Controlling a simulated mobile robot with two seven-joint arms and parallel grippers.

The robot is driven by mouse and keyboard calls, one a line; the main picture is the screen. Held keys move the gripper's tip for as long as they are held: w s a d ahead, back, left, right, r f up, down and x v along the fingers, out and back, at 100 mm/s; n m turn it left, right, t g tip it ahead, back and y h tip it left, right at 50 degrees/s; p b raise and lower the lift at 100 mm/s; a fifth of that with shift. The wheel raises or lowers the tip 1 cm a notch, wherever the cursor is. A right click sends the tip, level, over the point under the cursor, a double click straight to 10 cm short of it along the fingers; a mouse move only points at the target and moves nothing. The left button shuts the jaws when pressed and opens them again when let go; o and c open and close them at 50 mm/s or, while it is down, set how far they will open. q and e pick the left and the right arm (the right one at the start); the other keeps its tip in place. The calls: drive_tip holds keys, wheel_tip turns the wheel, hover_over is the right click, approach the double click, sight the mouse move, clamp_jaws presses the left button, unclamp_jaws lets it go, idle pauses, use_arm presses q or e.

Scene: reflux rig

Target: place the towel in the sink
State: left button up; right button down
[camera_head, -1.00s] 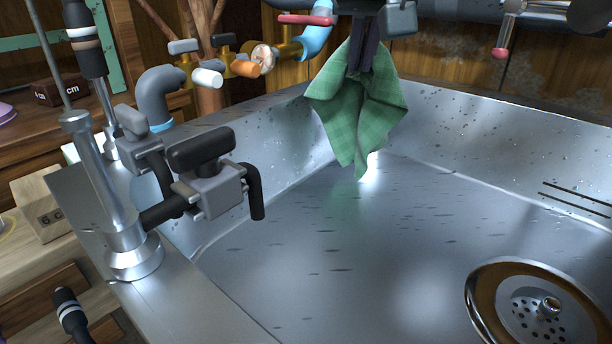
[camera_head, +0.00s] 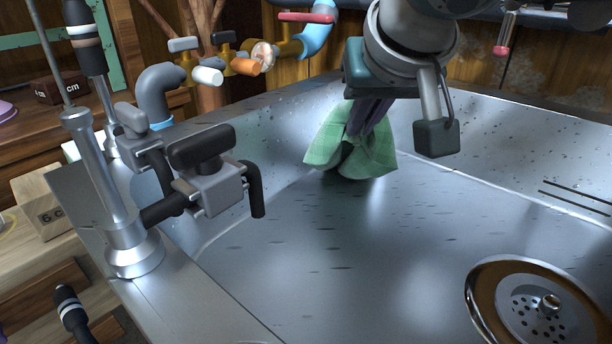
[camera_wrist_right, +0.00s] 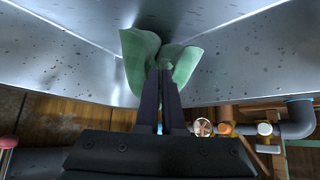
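The green towel (camera_head: 372,152) is in the far left part of the metal sink (camera_head: 330,260), low in the basin, with its lower part spread out. Whether it touches the sink floor is hard to tell. My right gripper (camera_head: 352,130) reaches down from above, its dark fingers close together on the towel. In the right wrist view the towel (camera_wrist_right: 140,62) bunches on both sides of the fingertips (camera_wrist_right: 163,72). The wrist hides part of the towel's upper right in the head view. My left gripper is not in view.
A faucet with a black handle (camera_head: 200,150) stands on the sink's left rim. A round drain (camera_head: 540,303) is at the front right of the basin. Pipes with valves (camera_head: 240,66) run along the back. The middle of the basin is clear.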

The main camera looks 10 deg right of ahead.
drive_tip(key=s+a+f, duration=0.1)
drive_tip(key=s+f, duration=0.2)
drive_tip(key=s, duration=0.1)
drive_tip(key=s+a+f, duration=0.1)
drive_tip(key=s+f, duration=0.2)
drive_tip(key=s, duration=0.1)
drive_tip(key=s+a+f, duration=0.1)
drive_tip(key=s+f, duration=0.2)
drive_tip(key=f, duration=0.1)
drive_tip(key=shift+s+a+f, duration=0.1)
drive_tip(key=shift+s+a, duration=0.3)
drive_tip(key=shift+s+a+f, duration=0.15)
drive_tip(key=shift+s+f, duration=0.55)
drive_tip(key=shift+s, duration=0.1)
drive_tip(key=c, duration=0.6)
unclamp_jaws()
